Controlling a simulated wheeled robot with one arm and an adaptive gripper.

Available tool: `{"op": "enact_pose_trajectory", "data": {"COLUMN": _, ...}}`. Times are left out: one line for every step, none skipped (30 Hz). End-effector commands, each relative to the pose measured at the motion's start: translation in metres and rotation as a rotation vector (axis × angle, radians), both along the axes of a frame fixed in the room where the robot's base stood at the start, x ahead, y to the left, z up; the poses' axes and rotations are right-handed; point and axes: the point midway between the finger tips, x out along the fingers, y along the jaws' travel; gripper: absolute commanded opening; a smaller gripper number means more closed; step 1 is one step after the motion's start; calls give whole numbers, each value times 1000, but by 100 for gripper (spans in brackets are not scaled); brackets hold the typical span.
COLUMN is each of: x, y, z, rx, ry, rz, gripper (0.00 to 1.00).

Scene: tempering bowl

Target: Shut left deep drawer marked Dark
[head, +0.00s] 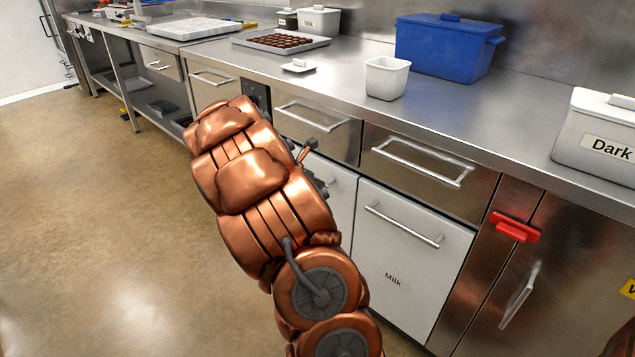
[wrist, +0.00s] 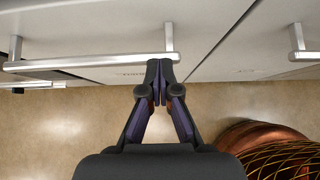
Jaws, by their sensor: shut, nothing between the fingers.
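The left deep drawer (head: 340,207) has a white front left of the white Milk drawer (head: 394,280). My arm hides most of it, and its Dark label cannot be read. What shows of its front looks roughly level with the Milk front; I cannot tell if a small gap is left. In the wrist view a bar handle (wrist: 90,62) on a white front (wrist: 90,25) runs to the left. My gripper (wrist: 165,68) is shut and empty, its tips at the right end of that handle. I cannot tell if they touch it.
Steel drawers with bar handles (head: 422,165) line the counter above. A red latch (head: 515,227) sits on the steel door at right. A white tub (head: 387,78), a blue bin (head: 447,47) and a Dark container (head: 600,135) stand on the counter. The floor (head: 90,200) at left is clear.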

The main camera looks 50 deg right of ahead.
Motion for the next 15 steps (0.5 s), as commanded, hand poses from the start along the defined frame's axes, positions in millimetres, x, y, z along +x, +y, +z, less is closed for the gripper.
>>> {"op": "enact_pose_trajectory", "data": {"x": 1, "y": 5, "z": 1, "rx": 0, "ry": 2, "rz": 3, "gripper": 0}}
{"op": "enact_pose_trajectory", "data": {"x": 1, "y": 8, "z": 2, "rx": 0, "ry": 2, "rz": 2, "gripper": 0}}
{"op": "enact_pose_trajectory", "data": {"x": 1, "y": 14, "z": 2, "rx": -1, "ry": 2, "rz": 1, "gripper": 0}}
{"op": "enact_pose_trajectory", "data": {"x": 1, "y": 18, "z": 3, "rx": -1, "ry": 3, "rz": 1, "gripper": 0}}
{"op": "enact_pose_trajectory", "data": {"x": 1, "y": 24, "z": 3, "rx": -1, "ry": 4, "rz": 2, "gripper": 0}}
{"op": "enact_pose_trajectory", "data": {"x": 1, "y": 31, "z": 4, "rx": -2, "ry": 3, "rz": 1, "gripper": 0}}
{"op": "enact_pose_trajectory", "data": {"x": 2, "y": 37, "z": 5, "rx": -3, "ry": 4, "rz": 2, "gripper": 0}}
{"op": "enact_pose_trajectory", "data": {"x": 3, "y": 42, "z": 7, "rx": -4, "ry": 2, "rz": 3, "gripper": 0}}
{"op": "enact_pose_trajectory", "data": {"x": 4, "y": 47, "z": 14, "rx": -3, "ry": -2, "rz": 2, "gripper": 0}}
{"op": "enact_pose_trajectory", "data": {"x": 5, "y": 52, "z": 18, "rx": -2, "ry": -3, "rz": 4, "gripper": 0}}
{"op": "enact_pose_trajectory", "data": {"x": 6, "y": 56, "z": 22, "rx": -1, "ry": -4, "rz": 3, "gripper": 0}}
{"op": "enact_pose_trajectory", "data": {"x": 7, "y": 62, "z": 27, "rx": -1, "ry": -4, "rz": 3, "gripper": 0}}
{"op": "enact_pose_trajectory", "data": {"x": 7, "y": 66, "z": 31, "rx": -1, "ry": -5, "rz": 2, "gripper": 0}}
{"op": "enact_pose_trajectory", "data": {"x": 7, "y": 71, "z": 35, "rx": -1, "ry": -4, "rz": 2, "gripper": 0}}
{"op": "enact_pose_trajectory", "data": {"x": 7, "y": 76, "z": 40, "rx": -2, "ry": -3, "rz": 1, "gripper": 0}}
